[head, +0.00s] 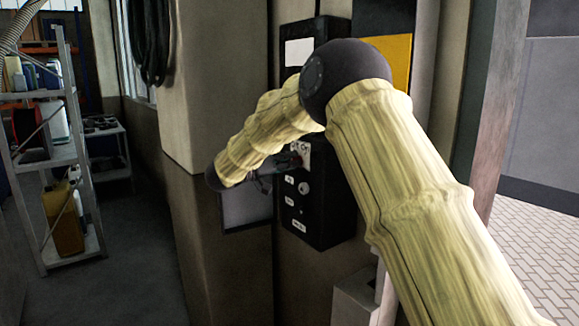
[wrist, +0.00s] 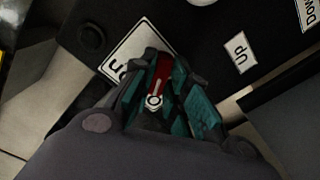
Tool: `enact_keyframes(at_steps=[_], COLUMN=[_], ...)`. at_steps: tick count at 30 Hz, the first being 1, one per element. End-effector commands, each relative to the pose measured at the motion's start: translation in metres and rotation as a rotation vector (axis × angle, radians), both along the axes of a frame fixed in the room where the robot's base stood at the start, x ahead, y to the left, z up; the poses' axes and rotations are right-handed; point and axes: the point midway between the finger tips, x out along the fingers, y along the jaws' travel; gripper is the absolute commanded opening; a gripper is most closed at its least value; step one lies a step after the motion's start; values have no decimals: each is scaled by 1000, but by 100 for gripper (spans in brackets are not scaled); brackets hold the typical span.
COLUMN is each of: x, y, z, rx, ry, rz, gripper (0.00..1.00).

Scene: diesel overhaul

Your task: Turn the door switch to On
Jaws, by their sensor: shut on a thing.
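The door switch (wrist: 160,78) is a red knob with a pale pointer, on a black control box (head: 325,222) on the wall. My gripper (wrist: 165,92) is shut on the switch, with its teal fingertips on either side of the red knob in the wrist view. In the head view my gripper (head: 268,178) is at the left side of the box, partly hidden by my arm. A white label (wrist: 138,50) sits behind the switch. Its lettering is partly covered, with only a letter or two showing, so I cannot tell which position the switch points to.
The box also bears "Up" (wrist: 240,53) and "Down" (wrist: 311,12) labels and a round button (head: 304,187). A wall column (head: 205,90) stands to the left. Metal shelves (head: 55,165) stand farther left. A paved area (head: 540,215) is open at the right.

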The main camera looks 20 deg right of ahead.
Motion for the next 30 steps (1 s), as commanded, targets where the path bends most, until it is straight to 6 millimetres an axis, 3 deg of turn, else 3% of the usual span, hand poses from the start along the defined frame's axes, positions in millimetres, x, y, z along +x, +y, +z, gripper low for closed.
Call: enact_keyframes(at_steps=[30], x=[-5], y=[-2], z=[-6], rx=[328], ry=[-901], rz=[0], gripper=[0])
